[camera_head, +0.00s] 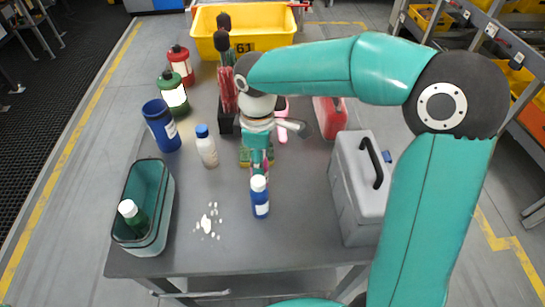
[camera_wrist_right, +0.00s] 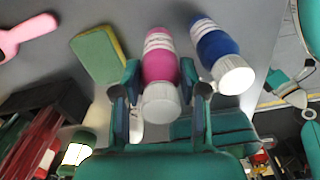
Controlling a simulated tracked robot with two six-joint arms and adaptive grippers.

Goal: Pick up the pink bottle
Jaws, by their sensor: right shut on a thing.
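The pink bottle (camera_wrist_right: 159,62) with a white cap shows in the right wrist view, between the two fingers of my right gripper (camera_wrist_right: 160,78). The gripper is shut on it. In the head view my right gripper (camera_head: 258,157) points down over the middle of the table and hides nearly all of the pink bottle. A blue bottle (camera_head: 260,203) with a white cap stands close in front of it; it also shows in the right wrist view (camera_wrist_right: 218,48), just right of the pink one. My left gripper is not in view.
A green and yellow sponge (camera_wrist_right: 97,55) lies beside the pink bottle. A teal bin (camera_head: 165,215) holds a green bottle. Small white pieces (camera_head: 207,222) lie in front. A yellow crate (camera_head: 282,40) is behind.

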